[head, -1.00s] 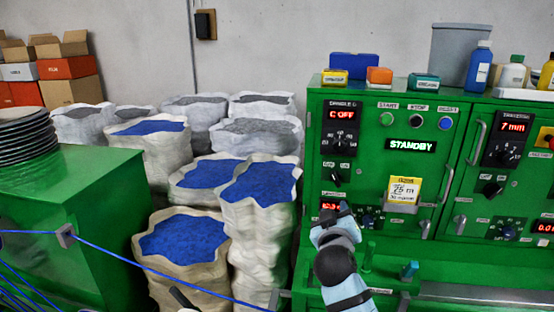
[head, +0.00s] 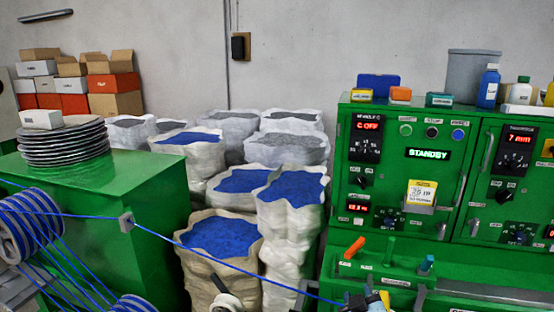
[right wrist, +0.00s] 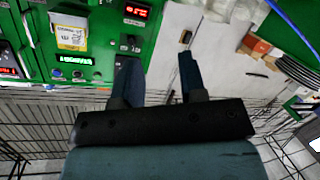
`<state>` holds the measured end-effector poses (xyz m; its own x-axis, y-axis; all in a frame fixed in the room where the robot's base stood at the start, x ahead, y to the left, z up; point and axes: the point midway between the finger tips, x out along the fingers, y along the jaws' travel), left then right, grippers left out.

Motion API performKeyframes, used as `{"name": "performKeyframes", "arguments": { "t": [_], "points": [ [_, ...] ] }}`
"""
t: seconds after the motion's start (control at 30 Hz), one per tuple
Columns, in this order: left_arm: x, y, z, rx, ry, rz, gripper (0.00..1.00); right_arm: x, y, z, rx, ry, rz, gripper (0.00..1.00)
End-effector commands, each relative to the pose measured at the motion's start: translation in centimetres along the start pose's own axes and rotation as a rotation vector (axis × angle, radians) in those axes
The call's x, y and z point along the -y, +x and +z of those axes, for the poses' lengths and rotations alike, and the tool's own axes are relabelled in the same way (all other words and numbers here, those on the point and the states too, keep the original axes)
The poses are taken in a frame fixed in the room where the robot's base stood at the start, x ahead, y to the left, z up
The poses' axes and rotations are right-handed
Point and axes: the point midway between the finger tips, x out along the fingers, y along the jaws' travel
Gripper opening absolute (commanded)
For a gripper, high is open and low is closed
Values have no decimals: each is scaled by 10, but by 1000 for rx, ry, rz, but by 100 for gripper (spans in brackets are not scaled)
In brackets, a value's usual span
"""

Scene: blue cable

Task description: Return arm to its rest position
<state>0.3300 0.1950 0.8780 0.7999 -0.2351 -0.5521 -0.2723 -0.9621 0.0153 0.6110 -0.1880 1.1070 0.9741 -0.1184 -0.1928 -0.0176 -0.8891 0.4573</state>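My right gripper (right wrist: 158,85) is open in the right wrist view, its two dark blue fingers apart with nothing between them. In the head view, a dark part with a yellow patch lies at the bottom edge below the green machine (head: 405,263); I cannot tell whether it is part of this gripper. A small pale and dark part also shows at the bottom edge, in front of the sacks; it may belong to my left arm, but its fingers cannot be made out. The blue cable (head: 190,246) runs from the spool (head: 22,228) through a guide (head: 126,222) towards the machine.
Sacks of blue granules (head: 221,238) stand between the green cabinet (head: 160,190) and the machine. The machine's display (head: 428,154) reads STANDBY. An orange handle (head: 355,248) stands on its front ledge.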

Motion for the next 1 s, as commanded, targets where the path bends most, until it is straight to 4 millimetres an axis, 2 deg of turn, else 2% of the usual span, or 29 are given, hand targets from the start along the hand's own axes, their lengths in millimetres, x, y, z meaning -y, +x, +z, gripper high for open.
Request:
{"name": "performKeyframes", "arguments": {
  "t": [0.03,0.17,0.2,0.3,0.43,0.5,0.63,0.73,1.0],
  "points": [
    [0,0,-2,-4,0,0,0,12,-12,29,28,10,-46,38],
    [0,0,-6,-10,-1,-1,0,41,-53,100,89,66,-175,38],
    [0,-1,-6,-9,-1,-2,0,50,-70,124,112,89,-217,38],
    [1,-2,-5,-6,-1,-3,0,69,-117,177,167,157,-311,38],
    [1,-4,-3,-1,-2,-4,0,82,-174,226,230,245,-396,38],
    [1,-4,-3,0,-1,-4,0,86,-198,243,255,282,-424,38],
    [1,-4,-3,0,-1,-5,0,89,-224,260,283,326,-450,38],
    [2,-4,-2,1,-1,-5,0,90,-230,263,288,339,-456,38],
    [1,-3,-2,1,-1,-5,0,90,-230,264,289,340,-456,38]
  ]
}}
